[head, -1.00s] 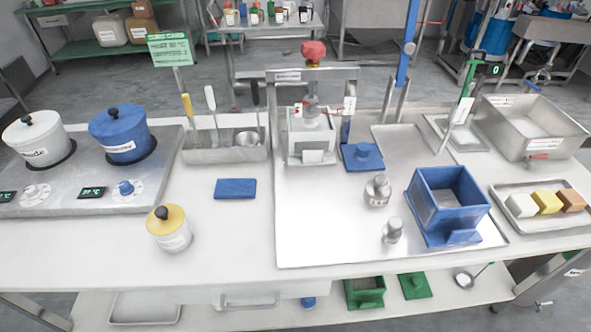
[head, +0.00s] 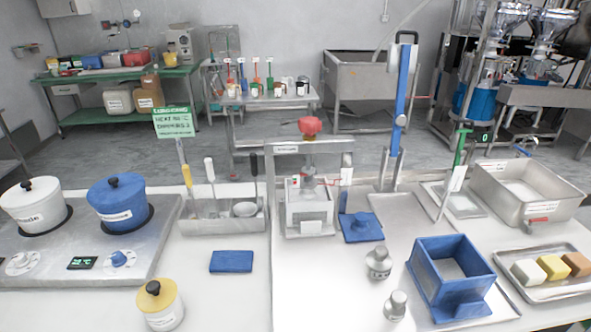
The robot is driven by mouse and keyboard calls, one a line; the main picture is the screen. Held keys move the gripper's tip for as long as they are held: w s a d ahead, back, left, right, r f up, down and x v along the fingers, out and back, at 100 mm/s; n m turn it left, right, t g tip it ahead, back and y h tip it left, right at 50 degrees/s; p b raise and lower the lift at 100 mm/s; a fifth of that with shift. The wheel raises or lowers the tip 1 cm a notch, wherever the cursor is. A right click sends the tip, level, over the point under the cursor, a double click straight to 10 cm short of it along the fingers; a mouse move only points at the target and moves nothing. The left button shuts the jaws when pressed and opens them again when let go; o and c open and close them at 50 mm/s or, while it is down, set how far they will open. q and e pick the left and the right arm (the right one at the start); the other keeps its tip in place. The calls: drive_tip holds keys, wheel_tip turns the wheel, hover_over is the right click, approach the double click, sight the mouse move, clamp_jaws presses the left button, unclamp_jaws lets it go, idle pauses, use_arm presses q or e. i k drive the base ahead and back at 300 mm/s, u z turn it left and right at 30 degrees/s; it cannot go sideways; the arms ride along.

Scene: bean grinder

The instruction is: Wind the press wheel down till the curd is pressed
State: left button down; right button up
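The press has a red wheel (head: 310,127) on top of a grey metal frame (head: 273,149). A screw runs down from the wheel into a pale, box-shaped mould (head: 309,214) between the frame's uprights. The curd cannot be made out inside the mould, and how deep the press plate sits is too small to tell. Neither my left nor my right gripper shows in the head view.
A blue lid-like piece (head: 361,227) lies right of the press, near a tall blue lever (head: 403,85). Two metal weights (head: 378,264) and a blue box (head: 477,291) stand in front right. Pots (head: 117,204) stand left. A blue cloth (head: 231,262) lies on clear counter.

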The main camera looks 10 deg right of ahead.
sight(308, 126)
drive_tip(key=u, duration=2.45)
drive_tip(key=k, duration=0.65)
drive_tip(key=z, duration=1.6)
